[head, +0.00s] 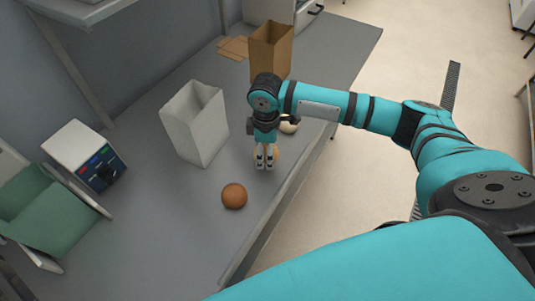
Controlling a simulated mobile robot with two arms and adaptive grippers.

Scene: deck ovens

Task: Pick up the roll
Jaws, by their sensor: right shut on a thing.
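My right gripper (265,165) points down over the grey table and is shut on a tan roll (276,153). Its fingers and wrist hide most of this roll, and I cannot tell whether the roll touches the table. A round brown roll (234,196) lies on the table, closer to me and left of the gripper. A pale cream roll (289,127) lies behind the gripper, partly covered by my arm. My left gripper is not in view.
A white paper bag (194,123) stands open left of the gripper, and a brown paper bag (271,50) stands behind. A control box (85,155) and a green-lined tray (50,214) are at the left. The near part of the table (165,240) is clear.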

